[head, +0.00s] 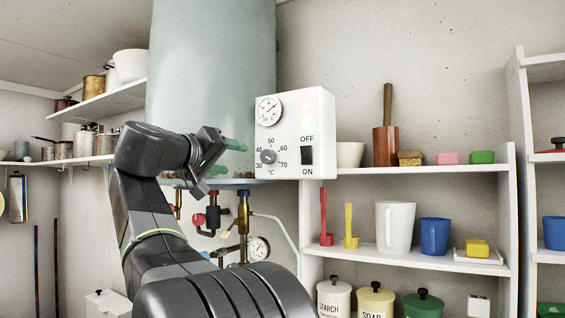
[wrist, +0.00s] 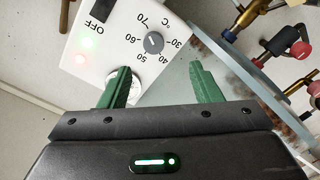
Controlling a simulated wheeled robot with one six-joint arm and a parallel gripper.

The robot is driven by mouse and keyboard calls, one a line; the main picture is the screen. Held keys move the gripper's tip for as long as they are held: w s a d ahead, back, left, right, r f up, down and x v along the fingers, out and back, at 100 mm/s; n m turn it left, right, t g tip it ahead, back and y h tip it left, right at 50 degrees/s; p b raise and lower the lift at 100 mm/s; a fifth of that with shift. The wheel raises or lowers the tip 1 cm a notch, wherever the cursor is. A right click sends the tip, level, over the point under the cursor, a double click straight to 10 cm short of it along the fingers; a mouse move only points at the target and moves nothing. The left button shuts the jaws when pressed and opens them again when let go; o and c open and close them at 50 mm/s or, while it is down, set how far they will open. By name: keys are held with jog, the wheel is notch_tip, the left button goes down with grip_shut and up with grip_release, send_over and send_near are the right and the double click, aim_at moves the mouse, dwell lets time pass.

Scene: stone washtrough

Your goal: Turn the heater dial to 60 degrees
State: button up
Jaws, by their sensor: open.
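The white heater control box (head: 290,105) is on the front of the large pale green tank (head: 210,60). Its small grey dial (head: 268,156) sits low on the left, ringed by numbers from 30 to 70. The dial also shows in the wrist view (wrist: 153,42); I cannot read its pointer surely. My gripper (head: 226,157) is open and empty, to the left of the dial and apart from it. In the wrist view its green fingers (wrist: 157,78) stand wide apart, with the dial beyond the gap between them. The left finger partly covers the box's round gauge.
A black OFF/ON switch (head: 306,155) is right of the dial, and a round gauge (head: 268,110) above it. Pipes with red and blue valves (head: 213,213) hang below the tank. Shelves with a white jug (head: 395,227) and blue cup (head: 434,236) stand right.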

aim_at(266, 156)
jog(key=p+x, duration=0.1)
jog(key=x, duration=0.3)
jog(key=r+p+x, duration=0.1)
jog(key=x, duration=0.4)
jog(key=r+p+x, duration=0.1)
jog(key=x, duration=0.3)
jog(key=shift+w+d+p, duration=0.2)
jog(key=shift+d+p, duration=0.05)
jog(key=shift+p, duration=0.05)
jog(key=c, duration=1)
